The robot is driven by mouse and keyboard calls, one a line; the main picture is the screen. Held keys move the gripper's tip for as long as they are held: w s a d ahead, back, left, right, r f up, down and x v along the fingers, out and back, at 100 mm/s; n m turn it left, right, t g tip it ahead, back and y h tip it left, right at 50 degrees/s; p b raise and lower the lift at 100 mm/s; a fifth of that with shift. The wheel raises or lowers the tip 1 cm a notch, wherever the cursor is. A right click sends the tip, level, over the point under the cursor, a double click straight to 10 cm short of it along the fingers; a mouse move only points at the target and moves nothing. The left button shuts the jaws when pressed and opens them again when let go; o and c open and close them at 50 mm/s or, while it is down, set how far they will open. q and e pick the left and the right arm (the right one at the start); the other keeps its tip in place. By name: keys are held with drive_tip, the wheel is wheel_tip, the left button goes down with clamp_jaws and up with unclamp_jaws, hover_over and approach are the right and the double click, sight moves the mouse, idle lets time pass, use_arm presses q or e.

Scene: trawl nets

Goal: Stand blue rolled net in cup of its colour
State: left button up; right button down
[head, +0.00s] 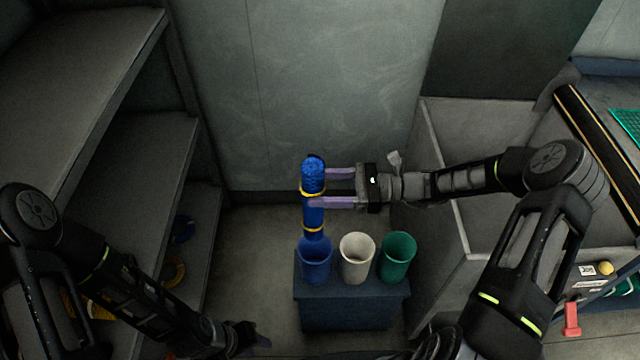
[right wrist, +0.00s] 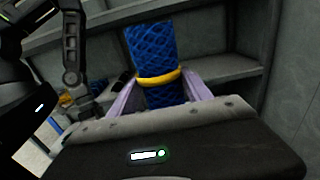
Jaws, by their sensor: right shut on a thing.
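The blue rolled net (head: 313,185) is upright with yellow bands, and my right gripper (head: 325,188) is shut on it from the right. In the right wrist view the net (right wrist: 157,50) stands between the purple fingers of the right gripper (right wrist: 160,98). The net's lower end is at the mouth of the blue cup (head: 315,262); I cannot tell whether it is inside the cup or behind its rim. A white cup (head: 357,260) and a green cup (head: 397,259) stand to the right of the blue one. My left gripper (head: 256,340) is low at left, its fingers unclear.
The cups stand on a dark blue block (head: 350,305) on the floor. Grey shelves (head: 130,165) rise at left, with yellow and blue rings low on them. A grey bin (head: 470,150) stands at right, behind my right arm.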

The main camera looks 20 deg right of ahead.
drive_tip(key=shift+f, duration=0.1)
drive_tip(key=b, duration=0.5)
hover_over(321, 228)
drive_tip(key=w, duration=0.2)
wheel_tip(321, 228, down, 6)
drive_tip(key=shift+w+d+f+b, duration=0.1)
drive_tip(key=shift+d+f+b, duration=0.05)
drive_tip(key=shift+f+b, duration=2.15)
drive_tip(key=shift+w+d+f+b, duration=0.15)
drive_tip(key=shift+f+b, duration=1.35)
drive_tip(key=shift+f, duration=1.5)
drive_tip(key=shift+c, duration=1.9)
unclamp_jaws()
drive_tip(key=shift+s+f, duration=0.1)
